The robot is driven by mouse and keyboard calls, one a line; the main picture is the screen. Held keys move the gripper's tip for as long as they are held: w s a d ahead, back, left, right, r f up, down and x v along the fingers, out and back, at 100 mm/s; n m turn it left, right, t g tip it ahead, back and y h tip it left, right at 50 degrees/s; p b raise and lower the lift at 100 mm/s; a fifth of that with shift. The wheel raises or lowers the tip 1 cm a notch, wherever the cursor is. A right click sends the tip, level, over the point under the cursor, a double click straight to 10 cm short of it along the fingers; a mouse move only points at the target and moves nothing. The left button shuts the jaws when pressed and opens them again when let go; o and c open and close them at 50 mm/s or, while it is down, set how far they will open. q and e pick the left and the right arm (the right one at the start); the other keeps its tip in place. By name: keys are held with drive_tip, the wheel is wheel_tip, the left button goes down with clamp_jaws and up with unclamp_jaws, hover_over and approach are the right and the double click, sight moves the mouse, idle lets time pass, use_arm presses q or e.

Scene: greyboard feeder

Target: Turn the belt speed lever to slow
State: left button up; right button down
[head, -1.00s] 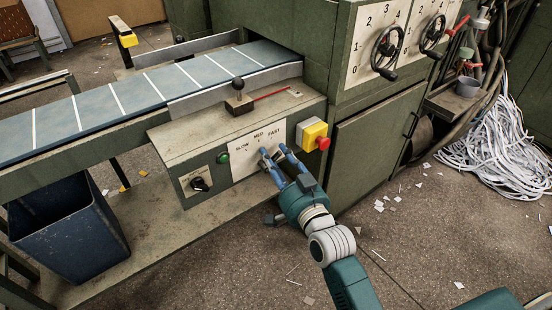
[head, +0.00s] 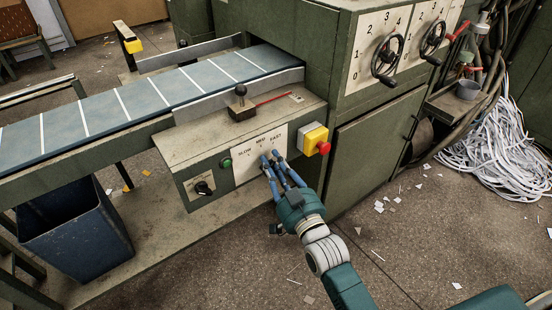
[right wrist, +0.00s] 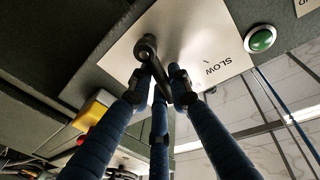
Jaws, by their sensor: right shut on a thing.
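The white speed panel (head: 244,166), marked SLOW, MED and FAST, is on the front of the green control box; it also shows in the right wrist view (right wrist: 195,30). The dark belt speed lever (right wrist: 149,56) stands out from the panel in the right wrist view. My right gripper (head: 270,158) is at the panel, below the MED and FAST words, with its blue fingers shut around the lever. In the head view the fingers hide most of the lever, so its exact setting cannot be told. My left gripper is not in view.
A red and yellow stop button (head: 314,138) sits just right of the panel. A green button (head: 226,163) and a black knob (head: 202,188) are to its left. A ball-topped lever (head: 240,100) stands on the box top. A blue bin (head: 75,235) is below the belt.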

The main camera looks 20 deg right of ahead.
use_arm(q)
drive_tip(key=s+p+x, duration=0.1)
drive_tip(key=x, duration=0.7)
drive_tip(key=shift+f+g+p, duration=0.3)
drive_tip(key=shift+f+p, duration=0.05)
use_arm(e)
drive_tip(key=shift+s+a+f+n+t+y, duration=0.15)
drive_tip(key=shift+a+n+y, duration=0.25)
drive_tip(key=shift+n, duration=1.05)
drive_tip(key=shift+s+a+r+n+t+y, duration=0.2)
drive_tip(key=shift+a+n, duration=0.25)
drive_tip(key=shift+n, duration=0.95)
drive_tip(key=shift+s+a+f+n+t+y, duration=0.15)
drive_tip(key=shift+a+n+y, duration=0.25)
drive_tip(key=shift+n, duration=1.05)
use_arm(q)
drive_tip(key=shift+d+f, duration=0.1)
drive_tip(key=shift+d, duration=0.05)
use_arm(e)
drive_tip(key=shift+f, duration=0.1)
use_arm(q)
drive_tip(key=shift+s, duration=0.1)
use_arm(e)
drive_tip(key=c, duration=1.6)
unclamp_jaws()
drive_tip(key=shift+c, duration=0.2)
drive_tip(key=v, duration=1.2)
